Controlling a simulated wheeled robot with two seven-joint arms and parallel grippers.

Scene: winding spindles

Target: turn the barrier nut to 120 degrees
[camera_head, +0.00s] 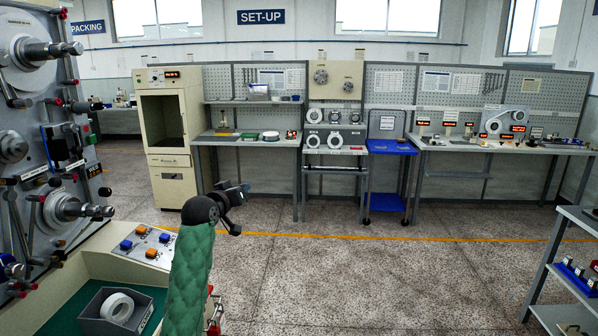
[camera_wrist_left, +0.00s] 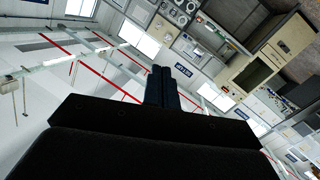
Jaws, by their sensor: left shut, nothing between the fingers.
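The winding machine (camera_head: 30,110) fills the left edge of the head view. I cannot tell which part is the barrier nut. My left gripper (camera_head: 238,194) is at the end of the green-sleeved arm, to the right of the machine and clear of both spindles. In the left wrist view my left gripper's fingers (camera_wrist_left: 162,84) are together with nothing between them. That view shows walls, windows and ceiling, tilted, and no spindle. My right gripper is not in view.
A button panel (camera_head: 147,246) and a grey bin (camera_head: 114,312) holding a white ring (camera_head: 117,307) sit at the machine's foot. A cream cabinet (camera_head: 168,135) and benches (camera_head: 250,142) stand at the back. A shelf rack (camera_head: 570,262) is at right. The middle floor is free.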

